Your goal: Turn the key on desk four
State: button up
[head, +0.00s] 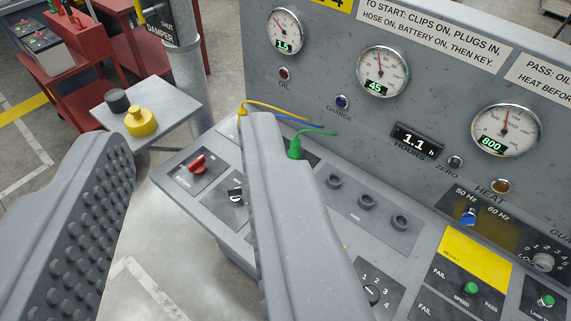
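The grey desk (463,208) has a slanted control panel and an upright gauge panel behind it. A yellow plate with part of a 4 (338,3) is cut off at the top edge. A small black-and-white switch (236,194) sits on a dark plate just left of my right finger; it may be the key, but its label is unreadable. A red handle (197,163) is on a similar plate to its upper left. My gripper (181,130) is open and empty, its fingers wide apart. The right finger hides part of the desk panel.
Yellow, blue and green (296,147) plugs and leads are behind the right finger. Red carts (75,85) stand at upper left. Floor shows between the fingers.

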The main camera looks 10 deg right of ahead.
aim_at(234, 194)
jog(key=z, duration=0.05)
jog(key=k, duration=0.65)
jog(key=u, duration=0.7)
jog(key=i, duration=1.6)
jog(key=z, duration=0.55)
